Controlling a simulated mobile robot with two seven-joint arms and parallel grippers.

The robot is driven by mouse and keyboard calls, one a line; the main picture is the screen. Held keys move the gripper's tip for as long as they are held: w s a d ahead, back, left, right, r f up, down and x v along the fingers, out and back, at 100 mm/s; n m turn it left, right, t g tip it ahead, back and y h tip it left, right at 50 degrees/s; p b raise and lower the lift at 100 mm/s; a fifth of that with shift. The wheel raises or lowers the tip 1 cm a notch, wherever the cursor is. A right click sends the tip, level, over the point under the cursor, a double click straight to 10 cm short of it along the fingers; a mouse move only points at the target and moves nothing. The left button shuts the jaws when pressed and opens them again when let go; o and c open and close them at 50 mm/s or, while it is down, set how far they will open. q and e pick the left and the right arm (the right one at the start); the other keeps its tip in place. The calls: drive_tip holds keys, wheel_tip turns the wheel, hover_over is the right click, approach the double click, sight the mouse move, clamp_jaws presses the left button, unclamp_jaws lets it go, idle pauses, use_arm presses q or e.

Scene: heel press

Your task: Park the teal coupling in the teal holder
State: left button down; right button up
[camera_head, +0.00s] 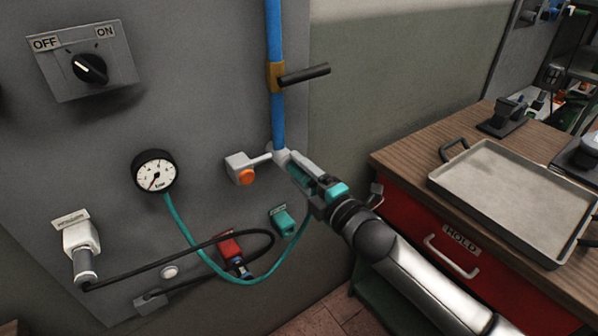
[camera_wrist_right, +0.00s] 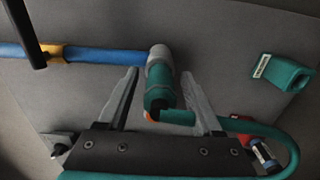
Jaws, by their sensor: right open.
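The teal coupling (camera_wrist_right: 158,92) sits between the fingers of my right gripper (camera_wrist_right: 160,76) in the right wrist view. Its far end meets a grey fitting (camera_wrist_right: 160,61) at the end of the blue pipe. The right gripper is open, with a finger on each side and visible gaps to the coupling. In the head view the right gripper (camera_head: 296,172) is at the pipe's lower end and partly hides the coupling (camera_head: 300,178). The teal holder (camera_head: 284,220) is on the wall panel below, and shows empty at right in the wrist view (camera_wrist_right: 284,72). My left gripper is not in view.
A teal hose (camera_head: 270,277) loops from the gauge (camera_head: 154,171) toward the coupling. A red holder (camera_head: 229,246) with a black hose sits left of the teal one. A valve with an orange button (camera_head: 246,176) is close left of the gripper. A red cabinet (camera_head: 425,235) stands right.

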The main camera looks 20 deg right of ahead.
sight(311, 182)
idle(0.4)
clamp_jaws()
idle(0.4)
idle(0.8)
drive_tip(key=shift+p+v, duration=1.05)
drive_tip(key=shift+v, duration=2)
drive_tip(key=shift+r, duration=0.1)
drive_tip(key=shift+s, duration=0.15)
